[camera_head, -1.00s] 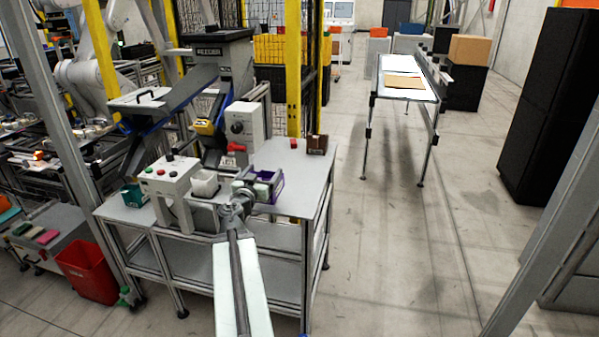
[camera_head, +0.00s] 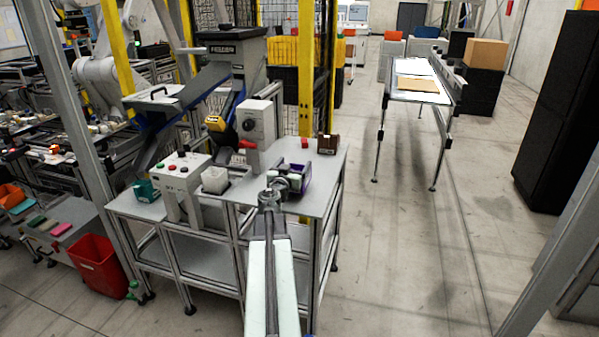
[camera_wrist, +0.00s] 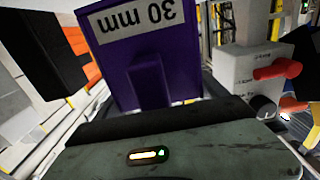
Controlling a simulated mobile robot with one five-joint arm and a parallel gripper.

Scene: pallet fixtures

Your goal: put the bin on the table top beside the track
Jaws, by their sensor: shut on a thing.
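The bin is purple and carries a white "30 mm" label. It is large in the wrist view (camera_wrist: 160,60), where the label reads upside down. My gripper (camera_head: 285,181) is shut on the bin (camera_head: 305,178) at the end of my outstretched arm. They are over the right part of the grey table top (camera_head: 325,180) in the head view. I cannot tell whether the bin touches the top. My arm and gripper hide part of the bin and the table's front. I cannot make out for sure which part is the track.
A grey machine with a red lever (camera_head: 258,132) stands left of the bin. A brown box (camera_head: 328,145) and a small red block (camera_head: 304,143) are behind it. Floor right of the table is clear.

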